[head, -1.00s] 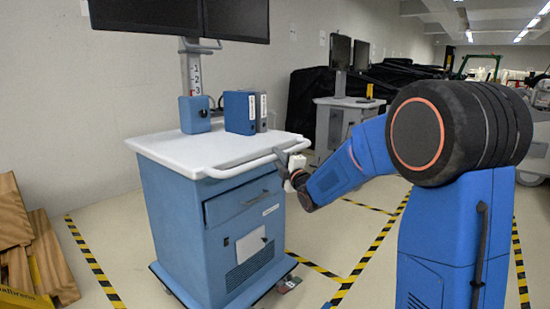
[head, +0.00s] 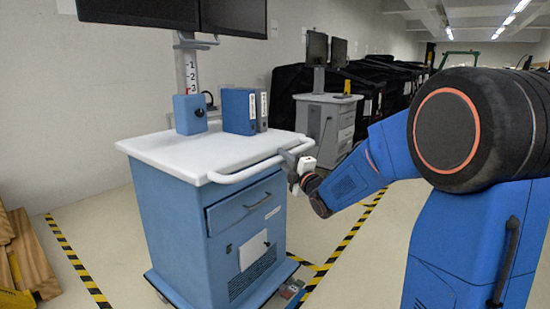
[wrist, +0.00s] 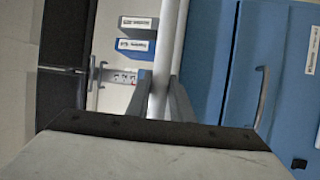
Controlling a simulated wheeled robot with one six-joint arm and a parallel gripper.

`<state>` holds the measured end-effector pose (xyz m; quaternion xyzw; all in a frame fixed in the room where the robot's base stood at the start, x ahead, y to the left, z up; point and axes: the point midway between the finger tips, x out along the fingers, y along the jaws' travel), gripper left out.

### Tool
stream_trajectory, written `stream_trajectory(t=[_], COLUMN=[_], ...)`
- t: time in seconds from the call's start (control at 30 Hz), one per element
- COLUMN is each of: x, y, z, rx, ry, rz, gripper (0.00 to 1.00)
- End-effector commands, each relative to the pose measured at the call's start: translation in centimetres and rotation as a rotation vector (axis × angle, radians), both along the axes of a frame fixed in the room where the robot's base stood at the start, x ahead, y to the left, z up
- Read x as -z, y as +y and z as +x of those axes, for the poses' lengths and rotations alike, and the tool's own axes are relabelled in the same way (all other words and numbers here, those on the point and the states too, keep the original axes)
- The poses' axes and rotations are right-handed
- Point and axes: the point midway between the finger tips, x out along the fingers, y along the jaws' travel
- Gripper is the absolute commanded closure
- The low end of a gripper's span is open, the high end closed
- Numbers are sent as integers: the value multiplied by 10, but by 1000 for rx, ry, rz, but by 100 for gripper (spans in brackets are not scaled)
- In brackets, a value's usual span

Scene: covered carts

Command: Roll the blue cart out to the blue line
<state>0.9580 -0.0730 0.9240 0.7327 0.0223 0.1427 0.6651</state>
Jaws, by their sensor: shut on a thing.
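The blue cart (head: 180,215) stands upright left of centre in the head view, with a white top, a front drawer and a white handle bar (head: 240,171) along its near edge. My gripper (head: 297,163) is shut on the right end of that bar. In the wrist view, the two dark fingers of my gripper (wrist: 166,98) sit on either side of the pale bar (wrist: 169,40), and the cart's blue front (wrist: 240,60) fills the right. The fingertips are partly hidden in the head view. I see no blue line in either view.
Yellow-black tape (head: 75,260) runs along the floor left of the cart, with more tape (head: 345,245) at right. A grey cart (head: 325,125) stands behind. Wooden planks (head: 25,250) lie at the left. Blue binders (head: 238,110) stand on the cart's top. Pale floor shows between the tapes.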

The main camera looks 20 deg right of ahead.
Motion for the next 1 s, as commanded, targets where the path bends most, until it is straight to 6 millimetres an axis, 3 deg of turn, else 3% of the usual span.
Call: stream_trajectory(t=[0.33,0.83,0.87,0.9,1.0], x=[-2,-2,-2,-2,-2], y=[-16,-18,-18,-18,-17], z=[-19,-22,-22,-22,-22], rx=[2,2,2,1,1], ry=[-3,-4,-4,-4,-3], rz=[0,1,1,1,1], gripper=[100,100,73,63,61])
